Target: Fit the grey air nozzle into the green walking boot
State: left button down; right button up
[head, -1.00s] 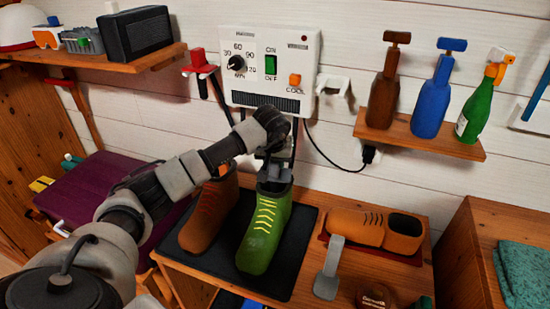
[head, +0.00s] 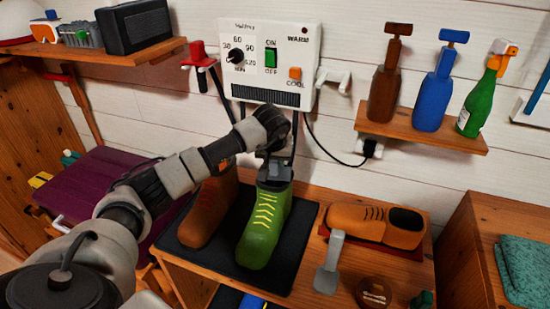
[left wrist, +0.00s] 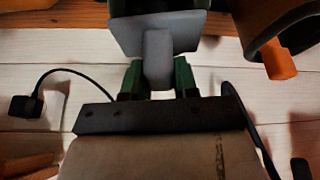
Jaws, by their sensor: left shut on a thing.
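The green walking boot (head: 264,228) stands upright on a dark mat, toe toward me and yellow laces showing. My left gripper (head: 274,160) is above its opening, shut on the grey air nozzle (head: 276,173). The nozzle sits at the boot's mouth; its lower end is hidden, so I cannot tell how deep it is. In the left wrist view the grey nozzle (left wrist: 157,50) is between the green-padded fingers, with its wide part toward the boot at the top edge. My right gripper is not in view.
A brown boot (head: 208,213) stands close left of the green one on the dark mat (head: 290,265). The dryer box (head: 268,62) is on the wall behind, with a red nozzle (head: 200,58) hanging beside it. An orange shoe (head: 360,223) and a grey-handled tool (head: 330,265) lie to the right.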

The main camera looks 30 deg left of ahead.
pick_arm(q)
jog(key=shift+f, duration=0.45)
jog(key=c, duration=0.8)
grip_release()
jog(key=shift+r, duration=0.15)
jog(key=v, duration=1)
jog(key=shift+s+d+r+b, duration=0.1)
jog(key=shift+s+r+b, duration=0.1)
jog(key=shift+r+b, duration=0.15)
jog(key=shift+f, duration=0.1)
